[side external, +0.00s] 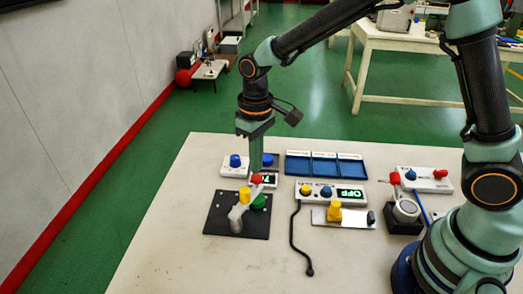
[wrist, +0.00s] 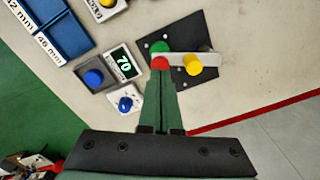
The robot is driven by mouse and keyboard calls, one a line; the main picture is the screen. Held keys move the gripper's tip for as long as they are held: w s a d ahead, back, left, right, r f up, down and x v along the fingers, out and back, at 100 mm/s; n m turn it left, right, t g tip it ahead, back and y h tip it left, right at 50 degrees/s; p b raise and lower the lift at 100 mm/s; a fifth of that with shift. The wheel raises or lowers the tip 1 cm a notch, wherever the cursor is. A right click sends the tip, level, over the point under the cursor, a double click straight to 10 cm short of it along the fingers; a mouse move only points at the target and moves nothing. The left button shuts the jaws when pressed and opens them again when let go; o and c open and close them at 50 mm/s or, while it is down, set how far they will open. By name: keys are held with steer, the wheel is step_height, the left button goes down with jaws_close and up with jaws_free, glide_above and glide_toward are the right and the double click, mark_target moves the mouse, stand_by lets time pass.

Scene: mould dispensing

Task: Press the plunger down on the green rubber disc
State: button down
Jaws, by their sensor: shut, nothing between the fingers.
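My gripper (side external: 256,170) points straight down with its two green fingers together and nothing between them. Its tips are just above a red knob (side external: 257,179), which looks like the plunger's top; whether they touch cannot be told. In the wrist view the red knob (wrist: 160,63) shows right at the fingertips (wrist: 160,72). The green rubber disc (side external: 260,202) lies below the knob, and in the wrist view the disc (wrist: 160,47) shows just beyond it. A pale arm links a grey post (side external: 236,224) with this spot. A yellow knob (side external: 244,195) stands beside it.
A black plate (side external: 220,208) carries the stand. The table front is clear.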

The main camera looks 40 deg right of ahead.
mark_target(259, 176)
step_height(259, 176, up, 9)
steer(key=shift+f, duration=0.15)
stand_by(0.9)
steer(key=s+d+r+m+t, duration=0.1)
steer(key=s+d+r+t, duration=0.1)
steer(key=s+d, duration=0.4)
steer(key=s+d+r+m+t, duration=0.2)
steer(key=s+d+t, duration=0.1)
steer(key=s+d, duration=0.3)
steer(key=shift+d+r+t, duration=0.3)
steer(key=shift+d+r, duration=0.05)
steer(key=shift+d, duration=0.15)
